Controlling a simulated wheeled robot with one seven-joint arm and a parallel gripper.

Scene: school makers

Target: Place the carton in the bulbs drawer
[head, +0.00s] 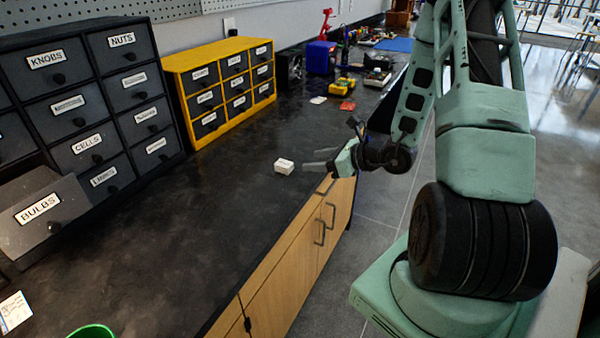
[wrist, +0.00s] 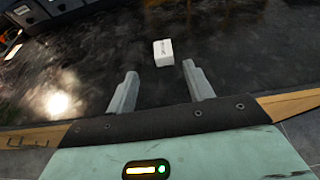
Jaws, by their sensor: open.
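A small white carton (head: 284,166) lies on the dark bench top near its front edge. In the wrist view the carton (wrist: 163,53) is just beyond the fingertips, a little right of the middle of the gap, with dark print on its face. My gripper (head: 308,160) is open and empty at the bench's front edge, its fingers pointing at the carton; both fingers also show in the wrist view (wrist: 161,70). The bulbs drawer (head: 44,215), labelled BULBS, is pulled out at the lower left of the black cabinet; its inside is mostly hidden.
The black drawer cabinet (head: 104,150) and a yellow drawer cabinet (head: 188,130) stand along the wall. A green container (head: 92,331) and a paper card (head: 14,312) are at lower left. Tools and boxes lie farther back. The bench between carton and bulbs drawer is clear.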

